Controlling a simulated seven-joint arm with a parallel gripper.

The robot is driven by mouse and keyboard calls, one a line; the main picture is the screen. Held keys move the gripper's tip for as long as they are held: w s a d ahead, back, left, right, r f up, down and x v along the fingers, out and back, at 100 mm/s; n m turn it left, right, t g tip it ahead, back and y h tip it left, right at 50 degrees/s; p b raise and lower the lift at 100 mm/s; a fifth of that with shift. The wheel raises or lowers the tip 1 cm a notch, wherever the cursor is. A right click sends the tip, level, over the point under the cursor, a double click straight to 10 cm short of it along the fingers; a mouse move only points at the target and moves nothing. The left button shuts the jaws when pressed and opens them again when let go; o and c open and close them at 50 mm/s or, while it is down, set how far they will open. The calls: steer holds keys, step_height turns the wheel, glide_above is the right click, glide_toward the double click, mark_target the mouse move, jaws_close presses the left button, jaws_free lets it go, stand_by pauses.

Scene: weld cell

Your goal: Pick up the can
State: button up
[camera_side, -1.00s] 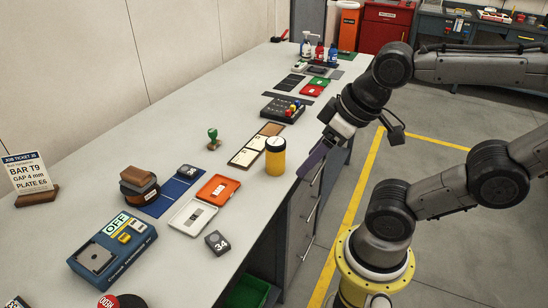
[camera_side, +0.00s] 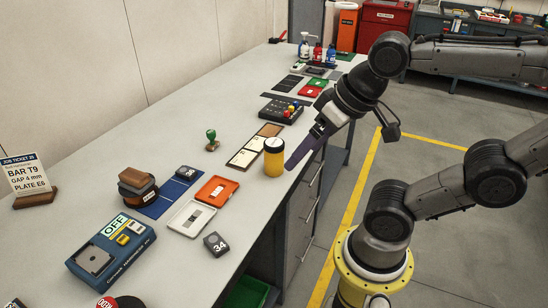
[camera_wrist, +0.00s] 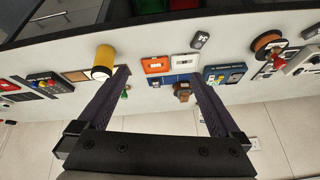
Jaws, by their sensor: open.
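The can is a yellow cylinder with a pale lid (camera_side: 273,160), standing upright near the right edge of the workbench in the side view. In the wrist view the can (camera_wrist: 103,60) lies just outside the left finger. My gripper (camera_side: 290,170) is open and empty, its dark fingers pointing down and left beside the can on its right. In the side view the fingertips appear very close to the can; I cannot tell whether they touch it. In the wrist view the two fingers of my gripper (camera_wrist: 158,80) are spread wide with nothing held between them.
An orange tray (camera_side: 217,190), a white tray (camera_side: 191,218) and a 34 block (camera_side: 216,244) lie nearer the camera. Pale cards (camera_side: 246,155) and a green-handled stamp (camera_side: 212,140) stand close by. A control box (camera_side: 283,110) sits farther back.

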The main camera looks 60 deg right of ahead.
steer(key=w+d+r+m+g, duration=0.1)
steer(key=w+d+r+m, duration=0.1)
steer(key=w+m, duration=0.35)
steer(key=m+g, duration=0.5)
steer(key=m, duration=0.3)
glide_above(275, 143)
steer(key=shift+n, duration=0.25)
steer(key=f, duration=0.9)
steer(key=shift+w+a+f, duration=0.1)
steer(key=shift+a+f, duration=0.15)
steer(key=shift+f, duration=0.1)
steer(key=shift+d+f, duration=0.2)
steer(key=shift+f, duration=0.1)
step_height(275, 143, down, 8)
steer(key=shift+w+d+f, duration=0.1)
steer(key=shift+d+f, duration=0.05)
steer(key=shift+f, duration=1.15)
steer(key=shift+d+f, duration=0.1)
steer(key=shift+f, duration=1.2)
jaws_close()
